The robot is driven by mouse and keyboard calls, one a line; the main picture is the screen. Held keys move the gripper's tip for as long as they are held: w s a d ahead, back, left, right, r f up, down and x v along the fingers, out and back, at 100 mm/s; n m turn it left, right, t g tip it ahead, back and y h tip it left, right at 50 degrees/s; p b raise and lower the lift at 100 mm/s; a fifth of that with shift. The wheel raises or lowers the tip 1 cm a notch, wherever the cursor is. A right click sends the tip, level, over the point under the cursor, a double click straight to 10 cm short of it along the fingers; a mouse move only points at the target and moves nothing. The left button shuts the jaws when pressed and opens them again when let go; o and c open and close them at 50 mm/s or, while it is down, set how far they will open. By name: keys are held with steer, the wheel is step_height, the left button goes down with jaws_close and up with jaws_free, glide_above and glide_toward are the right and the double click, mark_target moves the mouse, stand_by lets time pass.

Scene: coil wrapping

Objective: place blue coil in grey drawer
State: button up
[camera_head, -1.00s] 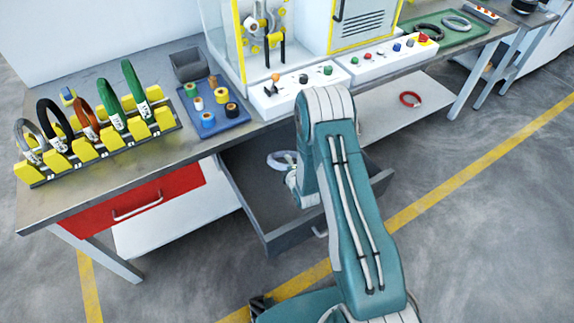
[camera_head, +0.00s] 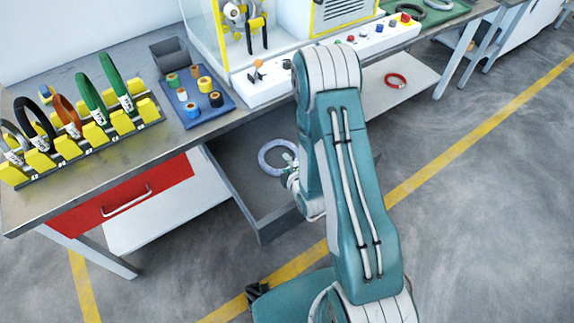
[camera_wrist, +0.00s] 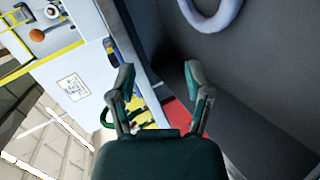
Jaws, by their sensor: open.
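A pale blue coil (camera_head: 263,160) lies inside the open grey drawer (camera_head: 243,190) in the head view. In the wrist view the coil (camera_wrist: 213,25) shows at the top, cut off by the frame edge, over the dark grey drawer surface. My gripper (camera_wrist: 158,78) has its two fingers spread, with nothing between them. The coil is apart from the fingers. In the head view my arm hides part of the drawer and most of the gripper.
The workbench carries a yellow rack (camera_head: 70,150) with several coils and a blue tray (camera_head: 215,112) of tape rolls. A closed red drawer (camera_head: 120,195) is at left. A red coil (camera_head: 396,80) lies on the lower shelf. Open floor lies in front.

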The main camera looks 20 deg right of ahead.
step_height(320, 180, up, 22)
steer(key=s+d+m+g+h, duration=0.1)
steer(key=s+m+g+h, duration=0.2)
steer(key=m, duration=0.6)
steer(key=s+r+m+g, duration=0.2)
steer(key=s+r+m, duration=0.2)
steer(key=s, duration=0.6)
steer(key=s+a+r+m+g+y, duration=0.1)
steer(key=s+r+m, duration=0.3)
steer(key=s+r, duration=0.5)
steer(key=shift+s+g+y, duration=0.3)
steer(key=shift+s+g, duration=0.4)
steer(key=shift+g, duration=0.1)
